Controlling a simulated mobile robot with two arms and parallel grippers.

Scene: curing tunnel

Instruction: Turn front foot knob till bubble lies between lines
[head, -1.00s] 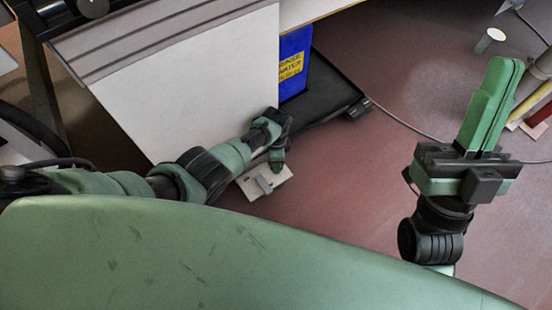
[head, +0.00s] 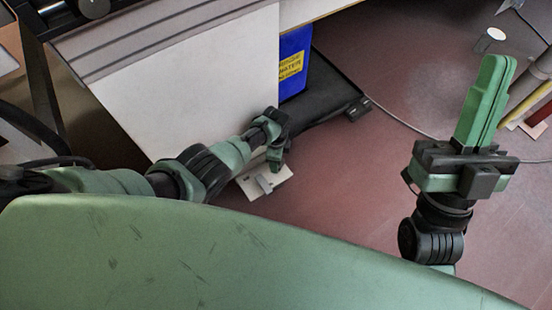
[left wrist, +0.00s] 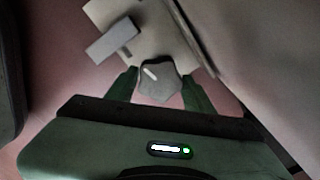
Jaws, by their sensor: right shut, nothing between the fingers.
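A grey knob (left wrist: 158,84) with a white mark shows in the left wrist view, beside a pale plate (left wrist: 158,24). My left gripper (left wrist: 159,76) has a green finger on each side of the knob; whether they press on it I cannot tell. A grey bar (left wrist: 113,41) lies over the plate. In the head view the plate (head: 280,178) is low beside the white cabinet, under my left gripper (head: 275,163), which hides the knob. No bubble or lines can be made out. My right gripper (head: 494,62) is shut and empty, raised at the right.
A large white cabinet panel (head: 200,75) stands beside my left arm. A blue container with a yellow label (head: 290,64) stands on a black base (head: 330,88). A cable (head: 402,120) crosses the reddish floor. Rods lie at the far right. The middle floor is clear.

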